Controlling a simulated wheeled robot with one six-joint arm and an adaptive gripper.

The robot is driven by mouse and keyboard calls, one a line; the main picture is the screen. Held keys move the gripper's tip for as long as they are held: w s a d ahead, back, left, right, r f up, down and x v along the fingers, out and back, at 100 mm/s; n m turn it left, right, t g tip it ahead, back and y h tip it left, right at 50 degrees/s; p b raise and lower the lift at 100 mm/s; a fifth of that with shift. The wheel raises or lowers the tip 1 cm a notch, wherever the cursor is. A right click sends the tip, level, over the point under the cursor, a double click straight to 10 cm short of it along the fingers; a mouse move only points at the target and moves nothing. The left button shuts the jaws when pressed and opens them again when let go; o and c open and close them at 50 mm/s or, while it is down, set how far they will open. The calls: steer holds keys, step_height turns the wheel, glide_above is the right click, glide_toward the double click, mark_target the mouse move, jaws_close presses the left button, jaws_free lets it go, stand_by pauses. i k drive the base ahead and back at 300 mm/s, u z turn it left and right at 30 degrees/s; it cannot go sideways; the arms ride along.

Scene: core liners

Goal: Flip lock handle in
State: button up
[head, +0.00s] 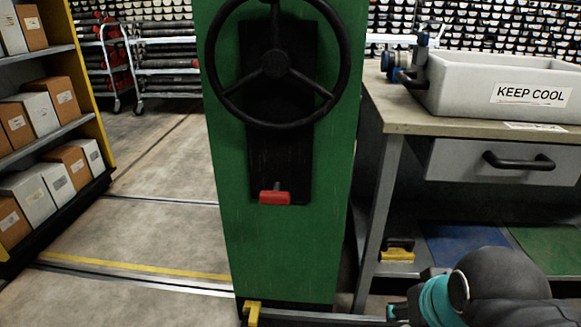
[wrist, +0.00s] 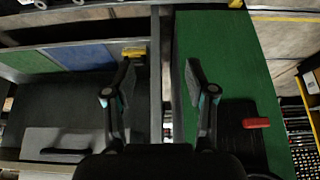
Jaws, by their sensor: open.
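A short red handle (head: 274,197) sits at the lower end of a black plate (head: 262,160) on the front of a green column (head: 232,215). In the wrist view the red handle (wrist: 256,122) shows at the right, outside my gripper's fingers and apart from them. My gripper (wrist: 160,78) is open and empty. Between its fingers are the edge of the green column and a grey bench leg. In the head view my arm is at the lower right, right of the column; the fingertips are not clear there.
A black handwheel (head: 275,66) is mounted above the red handle. A bench (head: 390,112) with a grey "KEEP COOL" bin (head: 460,98) and a drawer (head: 470,163) stands close on the right. A yellow piece (head: 252,312) is at the column's foot. Shelved boxes are left; floor between is free.

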mark_target(276, 197)
steer(key=z, duration=0.05)
steer(key=k, duration=0.5)
steer(key=z, duration=1)
steer(key=i, duration=0.7)
steer(key=u, duration=1.7)
